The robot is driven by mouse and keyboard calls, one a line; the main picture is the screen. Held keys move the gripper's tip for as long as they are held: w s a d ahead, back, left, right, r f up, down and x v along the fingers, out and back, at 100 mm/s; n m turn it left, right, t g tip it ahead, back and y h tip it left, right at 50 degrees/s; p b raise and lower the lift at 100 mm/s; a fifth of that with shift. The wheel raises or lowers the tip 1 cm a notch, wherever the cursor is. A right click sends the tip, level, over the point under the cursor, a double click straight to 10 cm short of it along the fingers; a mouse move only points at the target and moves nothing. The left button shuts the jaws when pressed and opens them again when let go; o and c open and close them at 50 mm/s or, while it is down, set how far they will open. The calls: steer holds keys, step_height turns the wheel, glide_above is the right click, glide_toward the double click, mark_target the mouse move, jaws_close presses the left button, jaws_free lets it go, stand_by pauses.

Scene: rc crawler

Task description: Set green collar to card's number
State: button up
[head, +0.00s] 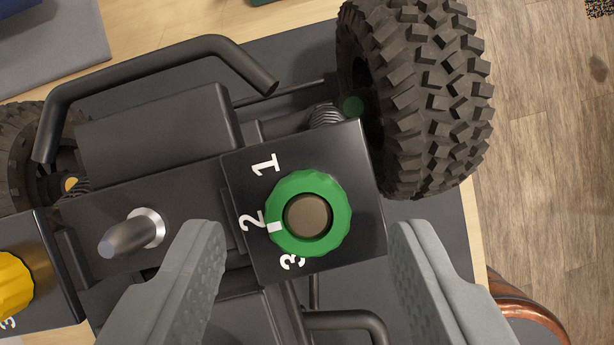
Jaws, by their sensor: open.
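The green collar (335,229) is a round knurled ring around a brown centre post (309,216), on a black plate (255,185) marked 1, 2 and 3. Its white mark (275,227) sits beside the 2, slightly toward the 3. My gripper (306,245) is open, one grey finger to the lower left of the collar and the other to its lower right. Neither finger appears to touch the collar. No card with a readable number is in view.
A yellow collar (12,283) sits at the left edge. A metal toggle lever (132,233) stands between the collars. A large black tyre (425,95) is close at the upper right. A black tubular bar (150,65) crosses the upper left. Wooden floor (545,170) lies beyond the table at right.

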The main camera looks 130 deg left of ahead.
steer(key=shift+x, duration=0.75)
steer(key=c, duration=1)
steer(key=shift+o, duration=0.2)
steer(key=shift+n, duration=0.3)
steer(key=n, duration=0.1)
steer(key=n+y, duration=0.1)
steer(key=n, duration=0.1)
steer(key=n+t, duration=0.1)
steer(key=n, duration=0.1)
steer(key=shift+s+d+y, duration=0.15)
steer(key=shift+d+y, duration=0.15)
steer(key=shift+y, duration=0.1)
steer(key=n+y, duration=0.1)
steer(key=n, duration=0.2)
steer(key=n+y, duration=0.1)
steer(key=n, duration=0.2)
steer(key=shift+d+t, duration=0.2)
steer(key=shift+t, duration=0.1)
steer(key=shift+n+y, duration=0.3)
